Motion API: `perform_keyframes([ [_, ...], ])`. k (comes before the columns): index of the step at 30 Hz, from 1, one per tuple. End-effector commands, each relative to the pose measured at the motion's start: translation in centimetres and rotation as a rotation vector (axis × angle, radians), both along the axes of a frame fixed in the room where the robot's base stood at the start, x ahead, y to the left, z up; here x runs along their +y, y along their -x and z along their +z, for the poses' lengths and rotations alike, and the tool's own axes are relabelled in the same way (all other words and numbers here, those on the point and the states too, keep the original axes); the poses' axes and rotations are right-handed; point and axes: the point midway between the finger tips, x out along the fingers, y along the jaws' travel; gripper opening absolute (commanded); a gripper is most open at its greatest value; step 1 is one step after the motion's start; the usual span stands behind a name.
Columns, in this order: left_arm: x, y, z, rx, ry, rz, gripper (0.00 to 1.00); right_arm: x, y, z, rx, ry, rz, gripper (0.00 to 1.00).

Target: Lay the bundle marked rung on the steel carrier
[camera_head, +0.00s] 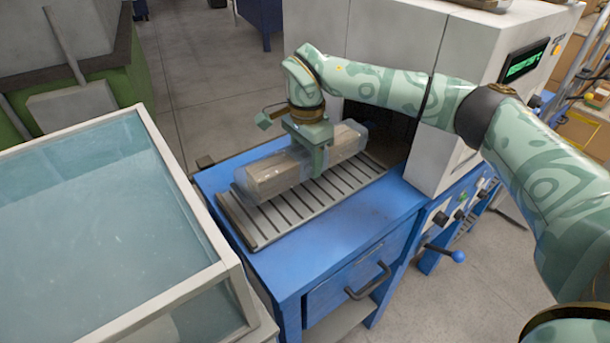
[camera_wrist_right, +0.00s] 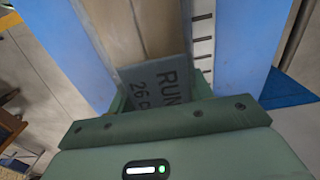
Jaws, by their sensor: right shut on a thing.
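The wrapped wooden bundle (camera_head: 274,177) is a long block in clear film, lying along the slatted steel carrier (camera_head: 255,227) on the blue bench. In the right wrist view the bundle (camera_wrist_right: 122,30) carries a grey label (camera_wrist_right: 158,84) reading "RUN" and "26", the rest cut off by the gripper. My right gripper (camera_head: 309,160) points down over the middle of the bundle and is shut on it. The bundle appears on or just above the slats; I cannot tell whether it touches. The carrier's slats also show in the right wrist view (camera_wrist_right: 203,45). My left gripper is out of view.
A glass-topped tank (camera_head: 90,215) with a pale frame stands close at left. A white machine (camera_head: 400,50) with a dark opening and green display rises behind the blue bench (camera_head: 335,245). A drawer handle (camera_head: 368,282) sticks out at the bench front.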

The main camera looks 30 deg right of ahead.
Motion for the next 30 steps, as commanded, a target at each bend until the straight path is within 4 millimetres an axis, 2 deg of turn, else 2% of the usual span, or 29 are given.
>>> perform_keyframes([
  [8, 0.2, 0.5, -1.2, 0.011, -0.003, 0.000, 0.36, 0.0, 0.0, -3.7, 0.000, -0.002, 0.001, 0.14],
  [19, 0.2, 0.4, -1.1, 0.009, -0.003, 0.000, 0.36, 0.0, 0.0, -3.9, -0.003, -0.001, 0.001, 0.14],
  [20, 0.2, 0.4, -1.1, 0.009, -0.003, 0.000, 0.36, 0.0, 0.0, -4.0, -0.002, 0.000, 0.001, 0.54],
  [22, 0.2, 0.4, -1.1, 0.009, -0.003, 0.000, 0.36, 0.0, 0.0, -4.0, -0.002, 0.000, 0.001, 0.73],
  [30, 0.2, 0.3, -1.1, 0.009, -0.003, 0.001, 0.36, 0.0, 0.0, -4.0, -0.002, 0.000, 0.001, 0.73],
])
